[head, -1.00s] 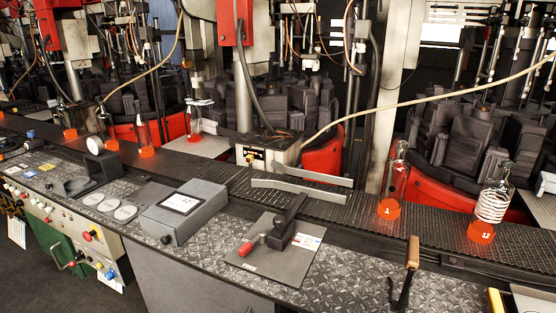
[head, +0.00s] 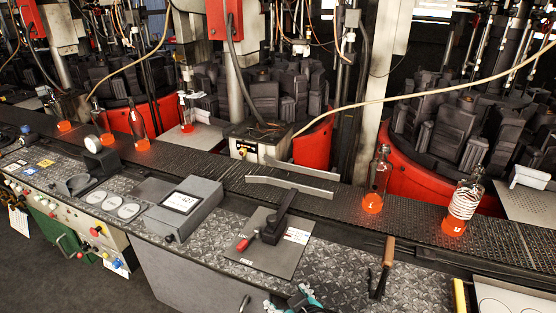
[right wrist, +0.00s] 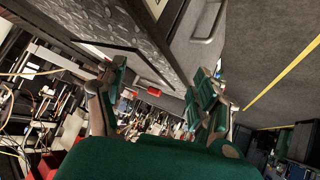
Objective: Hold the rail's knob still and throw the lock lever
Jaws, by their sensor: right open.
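A flat grey plate (head: 285,256) lies on the diamond-plate bench in the head view. On it stand a dark rail (head: 284,211) and a dark block (head: 271,233), with a red-tipped lever (head: 245,243) pointing down and left. I cannot tell which part is the knob. A teal and grey part of a gripper (head: 300,299), apparently my right one, shows at the bottom edge, apart from the plate. In the right wrist view my right gripper (right wrist: 165,72) has its green fingers spread wide with nothing between them. My left gripper is not in view.
A grey display box (head: 182,209) stands left of the plate. A wooden-handled tool (head: 387,252) lies to its right. Behind runs a conveyor (head: 330,200) with glass bottles, including one with white spirals (head: 465,203). A bench handle (right wrist: 207,22) shows in the right wrist view.

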